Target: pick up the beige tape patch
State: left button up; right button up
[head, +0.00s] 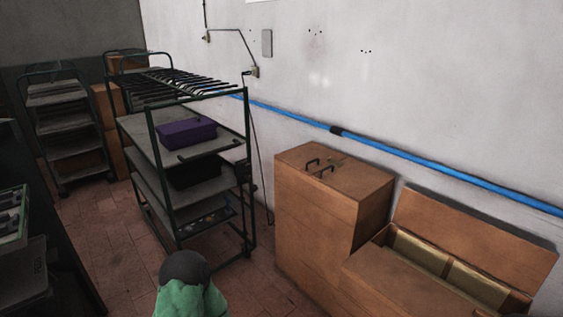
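I cannot make out a beige tape patch anywhere in the head view. Neither of my grippers shows in this view, so whether they hold anything is hidden.
A green-framed rack (158,150) holds a purple case (187,132). A closed brown box (315,215) stands beside an open one (385,280). A blue pipe (430,172) runs along the wall. A dark rounded thing with green below (185,290) is at the bottom. Some tiled floor (105,240) is bare.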

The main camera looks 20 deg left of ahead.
aim_at(333, 161)
jog(key=u, duration=0.1)
jog(key=i+j+z, duration=0.15)
jog(key=z, duration=0.6)
jog(key=i+j+z, duration=0.2)
jog(key=j, duration=0.2)
jog(key=i+j+z, duration=0.2)
jog(key=j, duration=0.2)
jog(key=j+z, duration=0.15)
jog(key=j, duration=0.25)
jog(key=i+j+z, duration=0.2)
jog(key=j, duration=0.25)
jog(key=j+z, duration=0.2)
jog(key=j, duration=0.25)
